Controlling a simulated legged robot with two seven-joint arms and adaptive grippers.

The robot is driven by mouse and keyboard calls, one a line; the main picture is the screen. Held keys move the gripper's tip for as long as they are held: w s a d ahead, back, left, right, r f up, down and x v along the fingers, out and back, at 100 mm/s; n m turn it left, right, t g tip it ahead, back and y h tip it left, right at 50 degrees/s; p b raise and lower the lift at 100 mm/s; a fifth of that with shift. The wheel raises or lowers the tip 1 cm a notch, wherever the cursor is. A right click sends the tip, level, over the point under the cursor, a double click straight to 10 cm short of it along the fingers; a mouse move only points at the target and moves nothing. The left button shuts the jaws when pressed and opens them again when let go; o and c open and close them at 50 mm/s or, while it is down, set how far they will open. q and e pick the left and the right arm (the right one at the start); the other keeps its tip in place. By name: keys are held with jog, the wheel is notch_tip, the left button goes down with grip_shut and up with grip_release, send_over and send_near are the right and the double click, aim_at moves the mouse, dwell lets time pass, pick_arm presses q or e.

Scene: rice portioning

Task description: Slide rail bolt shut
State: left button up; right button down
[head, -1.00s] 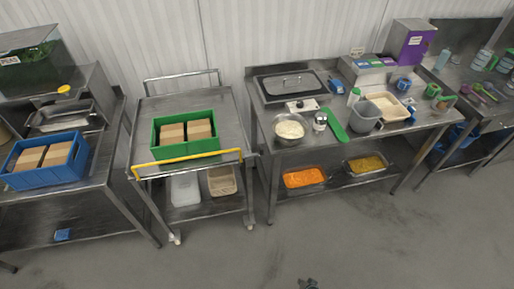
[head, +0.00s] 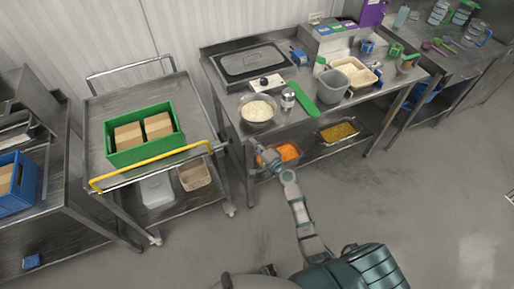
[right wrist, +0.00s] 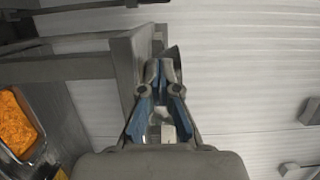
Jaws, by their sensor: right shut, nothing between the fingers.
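A yellow rail (head: 150,166) runs along the front of the trolley, with its right end near the gap beside the steel worktable. I cannot make out a separate bolt on it. My right gripper (head: 251,145) is in front of the worktable's left front corner, right of the rail's end and apart from it. In the right wrist view my right gripper (right wrist: 160,68) is shut and empty, its blue-sided fingers together. A grey metal frame shows beside and behind the fingertips there. My left gripper does not show.
The trolley (head: 92,110) holds a green crate (head: 145,153) with boxes. The worktable (head: 222,85) carries a bowl (head: 258,122) and grey tub (head: 333,98); an orange food pan (head: 287,152) sits on its lower shelf. A blue crate (head: 15,205) is left. The floor in front is clear.

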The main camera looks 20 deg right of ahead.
aim_at(229, 143)
jog(key=x, duration=0.4)
jog(key=shift+w, duration=0.1)
jog(key=a+p, duration=0.1)
jog(key=a, duration=0.2)
jog(key=shift+w, duration=0.2)
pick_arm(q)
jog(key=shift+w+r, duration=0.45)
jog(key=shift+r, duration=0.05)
pick_arm(e)
jog(key=shift+a+f, duration=0.1)
jog(key=shift+a, duration=0.5)
jog(key=a, duration=0.4)
jog(key=shift+s, duration=0.15)
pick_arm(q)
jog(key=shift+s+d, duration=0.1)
